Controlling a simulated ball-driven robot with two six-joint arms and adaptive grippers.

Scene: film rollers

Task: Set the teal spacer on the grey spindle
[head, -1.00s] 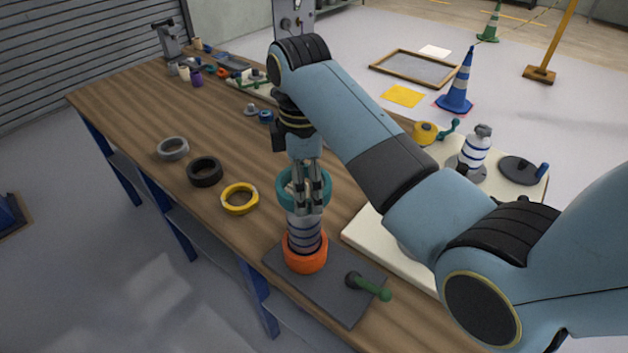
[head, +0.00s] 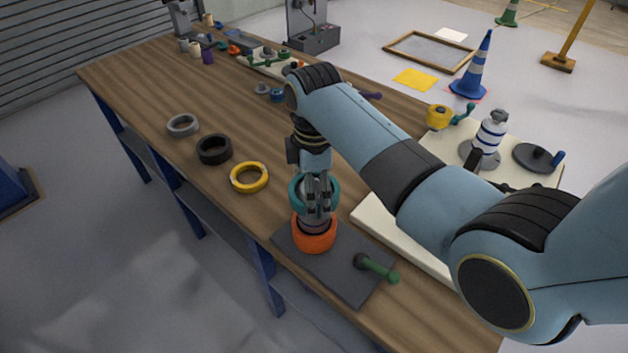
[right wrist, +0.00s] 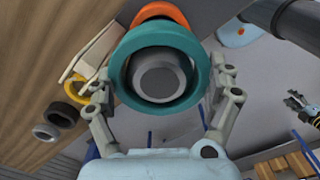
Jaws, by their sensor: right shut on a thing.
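My right gripper (head: 318,200) points down and is shut on the teal spacer (head: 296,192), a thick ring. In the right wrist view its fingers grip the ring (right wrist: 118,75) from both sides. The grey spindle (right wrist: 160,76) shows through the ring's hole, with its round end facing the camera. In the head view the ring is around the spindle's upper part, above an orange ring (head: 314,236) at its foot. A short stretch of spindle shows between them; the fingers hide the rest. A small dark gripper-like shape (right wrist: 302,106), perhaps my left gripper, shows at the right edge of the wrist view.
The spindle stands on a dark plate (head: 330,270) with a green-handled lever (head: 378,269). Yellow (head: 249,178), black (head: 214,149) and grey (head: 183,125) rings lie on the wooden bench to the left. A pale board (head: 400,232) with a white-and-blue post (head: 489,135) lies right, partly behind my arm.

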